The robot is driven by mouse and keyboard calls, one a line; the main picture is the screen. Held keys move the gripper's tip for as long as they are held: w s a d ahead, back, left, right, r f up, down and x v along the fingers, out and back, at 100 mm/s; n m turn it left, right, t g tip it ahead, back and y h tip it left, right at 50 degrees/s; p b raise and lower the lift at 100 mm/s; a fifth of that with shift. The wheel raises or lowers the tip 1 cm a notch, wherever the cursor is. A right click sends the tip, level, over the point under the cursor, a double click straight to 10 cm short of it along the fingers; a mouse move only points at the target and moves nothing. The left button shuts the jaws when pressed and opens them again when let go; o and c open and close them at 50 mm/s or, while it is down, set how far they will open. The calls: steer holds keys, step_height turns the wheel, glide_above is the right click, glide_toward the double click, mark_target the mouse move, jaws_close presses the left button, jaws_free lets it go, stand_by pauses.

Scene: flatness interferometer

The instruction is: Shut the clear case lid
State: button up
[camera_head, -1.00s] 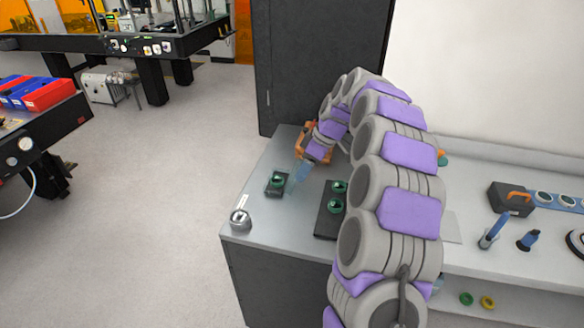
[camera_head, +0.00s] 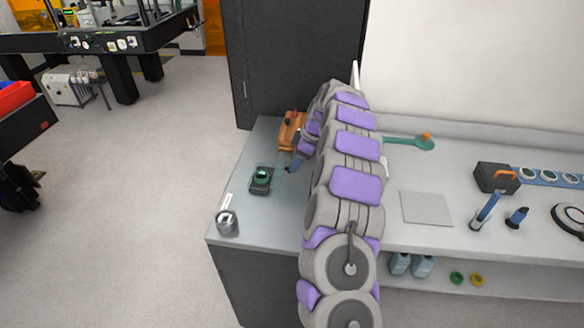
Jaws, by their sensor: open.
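A small dark case (camera_head: 261,187) with a green ring (camera_head: 262,174) in it sits on the left part of the grey bench. A faint, see-through bluish shape at its right side seems to be the clear lid, standing open; its edges are hard to make out. My gripper (camera_head: 289,169) is just right of the case, low over the bench, with its dark blue tip showing. The gap between its fingers is too small to see clearly, but it looks open and empty. I cannot tell whether it touches the lid. My arm covers the bench to the right of it.
An orange-brown block (camera_head: 291,131) stands behind my gripper. A silver cylinder (camera_head: 227,222) sits at the bench's front left corner. Right of my arm are a green paddle (camera_head: 410,142), a grey plate (camera_head: 426,208) and a dark box (camera_head: 497,177). Bench left of the case is clear.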

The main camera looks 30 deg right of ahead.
steer(key=x, duration=0.2)
steer(key=shift+d+f, duration=0.1)
steer(key=shift+f, duration=0.25)
steer(key=shift+w+a+f, duration=0.15)
steer(key=shift+a+f, duration=0.1)
steer(key=shift+a, duration=0.2)
steer(key=shift+d, duration=0.2)
jaws_close()
